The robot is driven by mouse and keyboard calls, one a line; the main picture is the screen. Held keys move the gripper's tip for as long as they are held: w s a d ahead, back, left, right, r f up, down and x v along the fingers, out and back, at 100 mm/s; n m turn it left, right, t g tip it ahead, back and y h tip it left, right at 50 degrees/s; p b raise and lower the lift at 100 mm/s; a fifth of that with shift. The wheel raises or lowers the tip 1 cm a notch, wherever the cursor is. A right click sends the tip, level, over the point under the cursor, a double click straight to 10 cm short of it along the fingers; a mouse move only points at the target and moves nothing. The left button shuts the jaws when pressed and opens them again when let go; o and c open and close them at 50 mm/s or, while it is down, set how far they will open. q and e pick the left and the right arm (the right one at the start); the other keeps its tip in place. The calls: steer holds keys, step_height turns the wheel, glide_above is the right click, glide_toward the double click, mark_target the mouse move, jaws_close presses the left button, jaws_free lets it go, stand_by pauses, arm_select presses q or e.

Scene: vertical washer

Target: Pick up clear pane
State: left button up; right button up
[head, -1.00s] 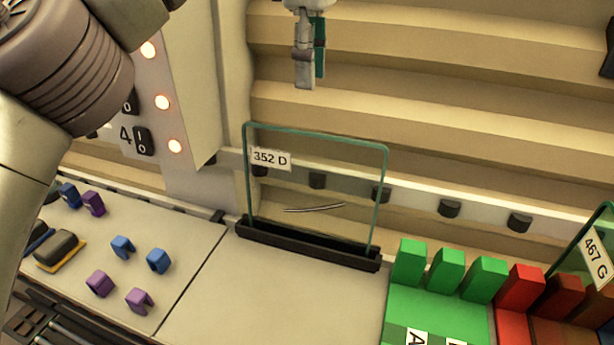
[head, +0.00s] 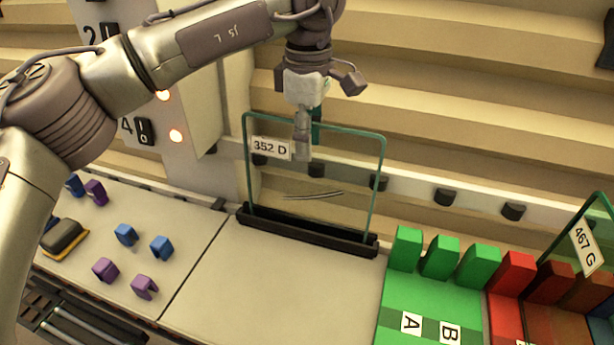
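The clear pane (head: 335,170) stands upright in a black slotted holder (head: 300,232) on the bench. It has a green-tinted edge, a white label "352 D" near its upper left and a curved mark low on its face. My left gripper (head: 309,150) points down at the pane's top edge, right of the label. A grey finger overlaps the upper pane, with a teal part beside it. The fingers look nearly edge-on, so I cannot tell their gap or whether they touch the glass. My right gripper is not in view.
Green blocks (head: 440,257) and red blocks (head: 512,272) stand at right, near a second pane (head: 590,235) labelled "467 G". Blue and purple clips (head: 125,235) lie at left. The bench before the holder is clear. A ribbed wall (head: 450,100) rises behind.

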arm_select(q)
steer(key=shift+f, duration=0.2)
jaws_close()
steer(key=shift+r, duration=0.1)
steer(key=shift+r, duration=0.2)
